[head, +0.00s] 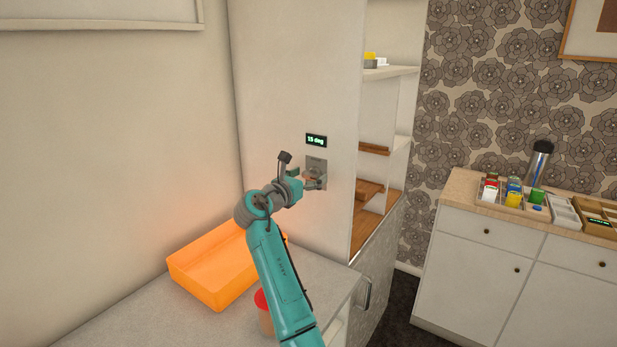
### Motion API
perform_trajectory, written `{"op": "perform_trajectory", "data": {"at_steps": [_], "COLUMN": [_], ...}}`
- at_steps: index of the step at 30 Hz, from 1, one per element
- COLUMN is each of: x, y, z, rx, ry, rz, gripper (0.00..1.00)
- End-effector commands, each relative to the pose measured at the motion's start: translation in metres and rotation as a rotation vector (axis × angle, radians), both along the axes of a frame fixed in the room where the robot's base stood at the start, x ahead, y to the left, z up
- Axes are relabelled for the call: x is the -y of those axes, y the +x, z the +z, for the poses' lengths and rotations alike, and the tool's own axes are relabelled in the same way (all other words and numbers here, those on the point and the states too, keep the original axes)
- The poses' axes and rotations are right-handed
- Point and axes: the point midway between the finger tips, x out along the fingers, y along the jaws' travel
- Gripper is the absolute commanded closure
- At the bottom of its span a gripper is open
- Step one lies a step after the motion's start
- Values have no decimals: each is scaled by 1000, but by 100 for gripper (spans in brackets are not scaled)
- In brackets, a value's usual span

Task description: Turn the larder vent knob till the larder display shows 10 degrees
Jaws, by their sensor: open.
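The larder display (316,140) is a small black panel with green text on the side wall of the tall cabinet. It appears to read 15 deg, though the text is small. Below it is a grey plate (317,163) on the same wall. My gripper (314,180) is open in front of the lower part of this plate, its fingers reaching toward it. The vent knob is mostly hidden by my gripper, and I cannot tell whether the fingers touch it.
An orange tray (212,268) and a red-lidded jar (264,312) are on the counter (150,318) beside my arm. Open larder shelves (390,73) are right of the panel. A sideboard (478,221) with small containers stands at the right.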

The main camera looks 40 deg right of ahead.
Motion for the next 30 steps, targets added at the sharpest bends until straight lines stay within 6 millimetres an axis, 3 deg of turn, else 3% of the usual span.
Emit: {"op": "perform_trajectory", "data": {"at_steps": [5,12,13,23,30], "x": [0,0,0,0,0], "y": [0,0,0,0,-1], "z": [0,0,0,0,0], "rx": [0,0,0,33,158], "ry": [0,0,0,12,57], "rz": [0,0,0,0,0], "gripper": [15,72,74,74,74]}}
